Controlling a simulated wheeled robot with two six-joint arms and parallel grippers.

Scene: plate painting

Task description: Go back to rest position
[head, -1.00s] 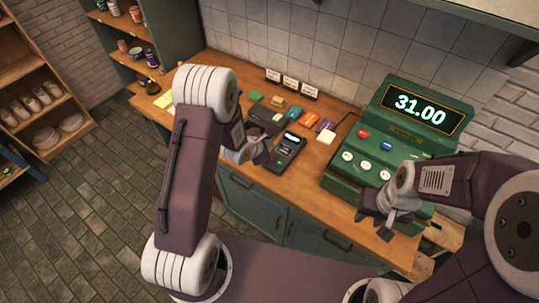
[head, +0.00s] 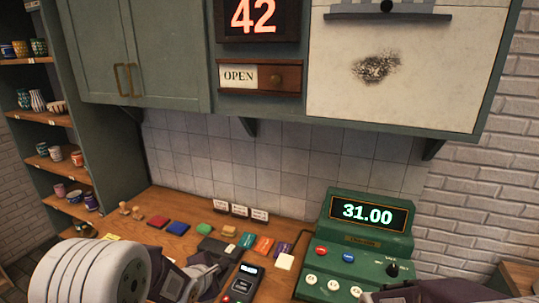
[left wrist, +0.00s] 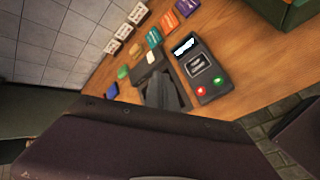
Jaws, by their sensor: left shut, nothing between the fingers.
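My left gripper (head: 212,273) is low in the head view, above the counter and just left of the dark card terminal (head: 243,284). Its jaws are shut and empty. In the left wrist view the terminal (left wrist: 201,70) lies on the counter beside the dark fingers (left wrist: 163,93). My right arm (head: 430,292) shows only at the bottom edge of the head view, in front of the green cash register (head: 352,248). The right fingers are mostly cut off there, so their state is unclear.
The wooden counter (head: 172,242) holds several coloured blocks and small white cards (head: 240,211) along the tiled wall. The register reads 31.00. Green cupboards (head: 150,55) and an OPEN sign (head: 239,77) hang above. Shelves with pottery (head: 58,152) stand at left.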

